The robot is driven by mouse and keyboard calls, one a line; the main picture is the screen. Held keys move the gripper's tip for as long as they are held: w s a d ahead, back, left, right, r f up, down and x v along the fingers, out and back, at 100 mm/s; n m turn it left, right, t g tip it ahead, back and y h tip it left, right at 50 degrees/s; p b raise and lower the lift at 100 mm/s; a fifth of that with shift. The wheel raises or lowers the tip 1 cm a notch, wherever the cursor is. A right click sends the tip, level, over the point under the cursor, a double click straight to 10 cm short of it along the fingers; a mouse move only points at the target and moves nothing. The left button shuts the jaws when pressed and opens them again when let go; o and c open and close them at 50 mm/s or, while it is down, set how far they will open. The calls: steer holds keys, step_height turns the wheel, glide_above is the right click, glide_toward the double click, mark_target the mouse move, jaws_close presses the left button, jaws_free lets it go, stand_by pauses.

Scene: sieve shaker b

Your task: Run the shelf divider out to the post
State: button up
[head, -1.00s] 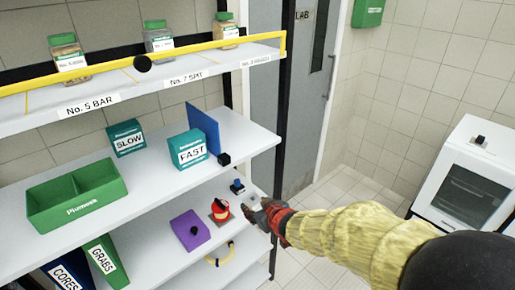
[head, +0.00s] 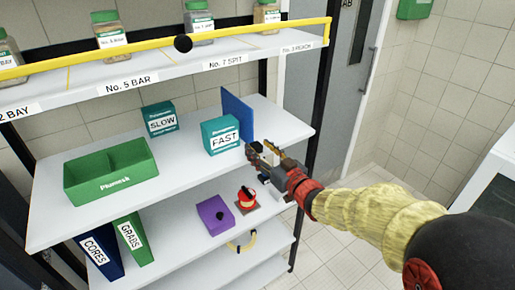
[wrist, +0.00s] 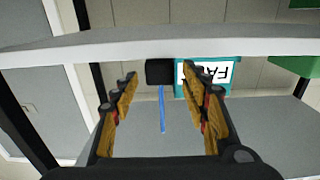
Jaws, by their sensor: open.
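The shelf divider (head: 236,115) is a blue upright panel on the middle shelf, right of the teal FAST box (head: 222,136). In the wrist view the divider (wrist: 162,110) shows edge-on as a thin blue strip, with its black knob (wrist: 160,72) at the shelf's front edge. My gripper (head: 257,151) is open at that edge, in front of the divider. In the wrist view my fingertips (wrist: 161,77) are apart on either side of the knob; I cannot tell whether they touch it. The black post (head: 318,115) stands at the shelf's right end, apart from the divider.
A green bin (head: 110,172) and SLOW box (head: 160,119) stand left on this shelf. The shelf is clear between divider and post. Above is a yellow-railed shelf (head: 230,45) with jars; below are a purple block (head: 215,215) and a red item (head: 247,198).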

steer(key=shift+x, duration=0.95)
steer(key=shift+c, duration=1.3)
jaws_close()
